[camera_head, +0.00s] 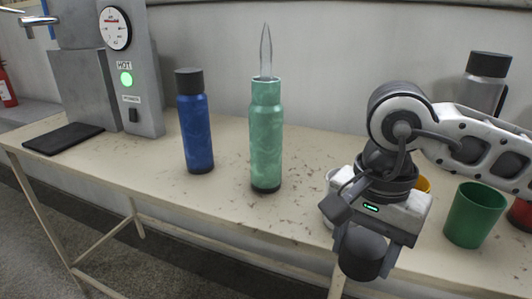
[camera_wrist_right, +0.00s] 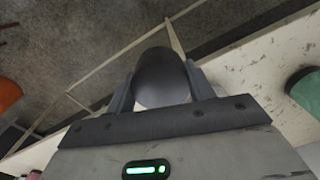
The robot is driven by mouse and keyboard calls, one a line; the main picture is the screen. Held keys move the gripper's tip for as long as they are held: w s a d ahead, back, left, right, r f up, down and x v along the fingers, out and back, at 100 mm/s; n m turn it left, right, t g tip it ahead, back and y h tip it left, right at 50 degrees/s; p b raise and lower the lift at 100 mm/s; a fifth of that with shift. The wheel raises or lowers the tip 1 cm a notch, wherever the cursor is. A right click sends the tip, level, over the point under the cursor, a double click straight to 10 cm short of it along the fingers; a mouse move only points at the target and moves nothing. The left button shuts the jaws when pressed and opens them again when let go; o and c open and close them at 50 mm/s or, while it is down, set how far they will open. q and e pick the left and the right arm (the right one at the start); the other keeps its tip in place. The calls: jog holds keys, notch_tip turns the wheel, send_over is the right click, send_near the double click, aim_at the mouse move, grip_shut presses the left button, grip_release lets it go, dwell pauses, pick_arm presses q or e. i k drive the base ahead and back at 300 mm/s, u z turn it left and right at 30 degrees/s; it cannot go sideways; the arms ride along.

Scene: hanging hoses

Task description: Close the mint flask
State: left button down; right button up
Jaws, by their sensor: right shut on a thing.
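The mint flask (camera_head: 266,140) stands upright on the table, its mouth uncapped. A pale, see-through pointed shape (camera_head: 266,52) rises from the mouth; it looks like vapour, but I cannot be sure. My right gripper (camera_head: 365,235) is to the right of the flask, near the table's front edge, apart from the flask. It is shut on a dark grey rounded cap (camera_head: 360,254), which points downward. The cap also shows between the fingers in the right wrist view (camera_wrist_right: 160,78). My left gripper is not in view.
A blue flask (camera_head: 195,130) with a dark cap stands left of the mint one. A dispenser (camera_head: 128,75) with a gauge and a dark mat (camera_head: 63,139) are farther left. A green cup (camera_head: 474,216) and a steel flask (camera_head: 484,85) stand on the right.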

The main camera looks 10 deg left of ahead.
aim_at(265, 110)
jog(key=k, duration=0.5)
jog(key=z, duration=1.55)
jog(key=i, duration=0.7)
jog(key=u, duration=2.3)
